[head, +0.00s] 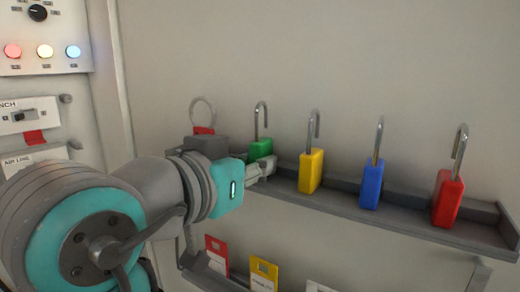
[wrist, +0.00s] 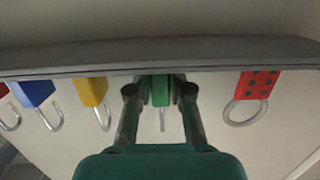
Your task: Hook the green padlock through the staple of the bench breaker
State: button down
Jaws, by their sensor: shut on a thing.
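The green padlock (head: 261,149) stands at the shelf with its open shackle pointing up, partly hidden by my gripper in the head view. In the wrist view the green padlock (wrist: 161,92) sits between my two fingers, its shackle seen edge-on. My gripper (wrist: 160,91) is shut on the padlock body; in the head view my gripper (head: 262,168) reaches it from the left. Whether the padlock is clear of the shelf I cannot tell. At the left, a panel labelled with the ending "NCH" (head: 27,115) has a small switch and a red tag; its staple is not clear.
Yellow (head: 311,171), blue (head: 372,184) and red (head: 447,198) padlocks stand along the grey shelf (head: 410,221) to the right. A red hasp with a ring (head: 203,112) is just left of the green padlock. Tags (head: 264,273) stand in a lower rack.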

jog(key=shift+r, duration=1.35)
jog(key=f+v, duration=0.1)
jog(key=v, duration=0.8)
jog(key=shift+f, duration=0.2)
jog(key=shift+s, duration=0.1)
dwell(0.7)
